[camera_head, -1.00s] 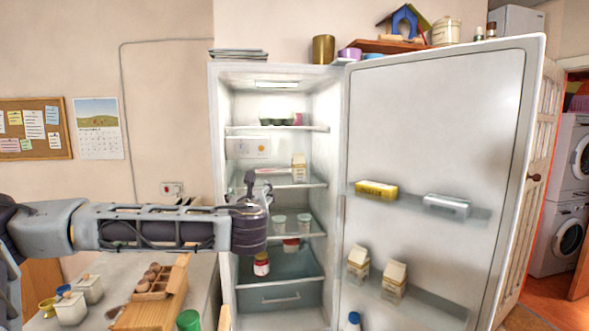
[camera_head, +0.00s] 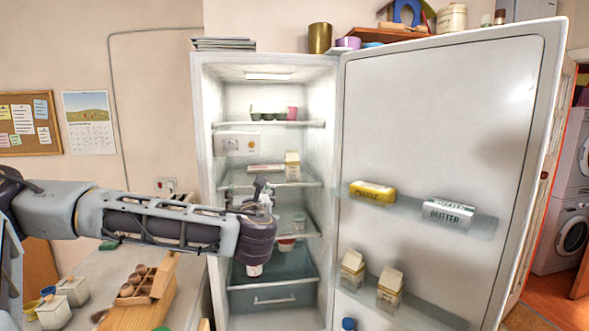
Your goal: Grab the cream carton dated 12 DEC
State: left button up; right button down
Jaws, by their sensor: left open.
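Three similar cream-coloured gable-top cartons show. One carton (camera_head: 292,164) stands upright on a middle fridge shelf. Two more stand on the lower door shelf, a left carton (camera_head: 351,271) and a right carton (camera_head: 390,289). Any dates on them are too small to read. My left gripper (camera_head: 265,190) is open, in front of the fridge opening, below and left of the shelf carton and apart from it. Its wrist hides part of the lower shelves. My right gripper is out of view.
The fridge door (camera_head: 440,120) stands wide open on the right. It holds a yellow pack (camera_head: 372,192) and a butter pack (camera_head: 448,212). A counter with an egg box (camera_head: 145,282) lies at lower left.

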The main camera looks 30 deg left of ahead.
aim_at(292, 166)
jog(key=i, duration=0.9)
